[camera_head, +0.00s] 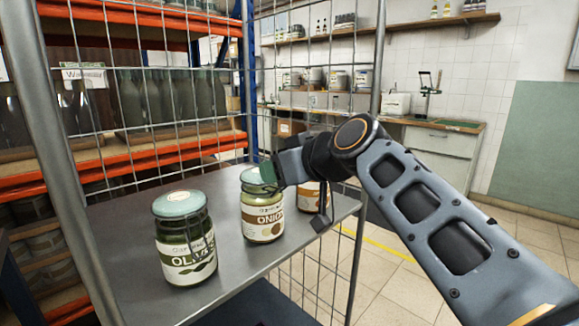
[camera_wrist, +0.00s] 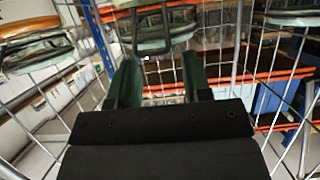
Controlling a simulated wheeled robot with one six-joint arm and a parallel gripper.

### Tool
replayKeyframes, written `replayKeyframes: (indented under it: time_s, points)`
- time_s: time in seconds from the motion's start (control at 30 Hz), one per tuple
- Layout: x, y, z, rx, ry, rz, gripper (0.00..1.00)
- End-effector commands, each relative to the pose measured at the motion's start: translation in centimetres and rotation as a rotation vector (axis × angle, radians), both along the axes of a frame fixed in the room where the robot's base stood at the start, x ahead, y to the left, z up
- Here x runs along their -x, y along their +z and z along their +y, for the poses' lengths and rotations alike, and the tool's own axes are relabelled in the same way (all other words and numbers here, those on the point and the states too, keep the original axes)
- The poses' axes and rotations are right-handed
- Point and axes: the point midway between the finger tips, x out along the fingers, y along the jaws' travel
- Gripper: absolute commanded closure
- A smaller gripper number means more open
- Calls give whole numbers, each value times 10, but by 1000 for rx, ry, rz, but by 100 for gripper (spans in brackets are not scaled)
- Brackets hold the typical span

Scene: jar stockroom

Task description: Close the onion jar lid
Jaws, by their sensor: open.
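The onion jar (camera_head: 262,218), clear glass with an "ONION" label, stands upright on a grey metal shelf (camera_head: 130,270). Its pale green lid (camera_head: 250,176) is at the jar's top, partly hidden by my gripper, so I cannot tell how far it is open. My gripper (camera_head: 272,172) is open beside the lid, at its right; contact is unclear. In the wrist view the two green fingers (camera_wrist: 160,66) stand apart, with a glass rim and wire bail (camera_wrist: 165,46) just beyond them.
An olive jar (camera_head: 187,245) with a flat green lid stands left of the onion jar. Another jar (camera_head: 309,197) stands to its right, partly behind my gripper. Wire mesh (camera_head: 150,130) closes the shelf's back. Grey shelf surface is bare between the olive and onion jars.

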Motion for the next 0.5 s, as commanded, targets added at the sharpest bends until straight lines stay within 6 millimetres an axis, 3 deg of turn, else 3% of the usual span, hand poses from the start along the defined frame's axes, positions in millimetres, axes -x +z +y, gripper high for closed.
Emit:
replayKeyframes:
  time_s: [0.17, 0.5]
  points:
    - [14, 8, -13, -1, -3, -5, 55]
    - [62, 35, -56, 0, -8, -3, 55]
